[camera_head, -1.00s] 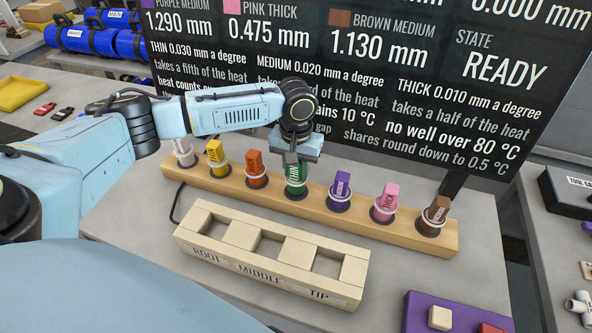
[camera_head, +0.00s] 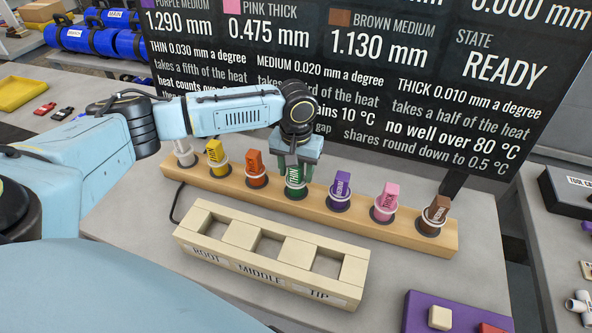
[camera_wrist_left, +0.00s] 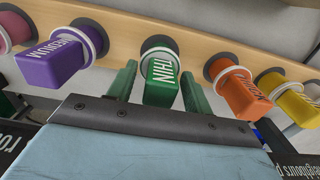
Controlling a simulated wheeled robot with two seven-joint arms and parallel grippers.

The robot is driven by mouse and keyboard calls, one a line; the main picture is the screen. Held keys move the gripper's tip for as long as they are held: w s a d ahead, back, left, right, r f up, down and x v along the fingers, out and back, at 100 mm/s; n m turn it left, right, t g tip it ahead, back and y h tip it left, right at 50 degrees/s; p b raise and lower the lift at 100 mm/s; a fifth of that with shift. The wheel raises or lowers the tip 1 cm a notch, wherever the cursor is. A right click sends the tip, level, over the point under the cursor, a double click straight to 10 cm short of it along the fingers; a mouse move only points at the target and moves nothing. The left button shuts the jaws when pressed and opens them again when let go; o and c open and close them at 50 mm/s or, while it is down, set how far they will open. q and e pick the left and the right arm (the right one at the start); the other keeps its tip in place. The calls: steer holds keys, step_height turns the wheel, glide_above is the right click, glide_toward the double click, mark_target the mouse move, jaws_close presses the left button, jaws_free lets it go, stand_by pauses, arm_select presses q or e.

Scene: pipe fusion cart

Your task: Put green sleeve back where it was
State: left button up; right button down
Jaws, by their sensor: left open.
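The green sleeve (camera_head: 294,178), marked THIN, stands in the middle position of the wooden rail (camera_head: 265,195), with a white ring around its lower part. It also shows in the left wrist view (camera_wrist_left: 160,78). My left gripper (camera_head: 296,168) is over it and open, with one finger on each side. In the left wrist view the fingers of the left gripper (camera_wrist_left: 158,85) stand apart from the sleeve, with a gap on both sides. My right gripper is not in view.
Purple (camera_head: 340,188), pink (camera_head: 386,200), orange (camera_head: 257,168), yellow (camera_head: 215,155) and brown (camera_head: 436,213) sleeves stand on the same rail. A beige block (camera_head: 225,257) marked ROOT, MIDDLE, TIP lies in front, its pockets empty. A dark display (camera_head: 400,80) rises behind.

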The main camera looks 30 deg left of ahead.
arm_select(q)
step_height(320, 180, up, 12)
steer(key=shift+f, duration=0.1)
stand_by(0.5)
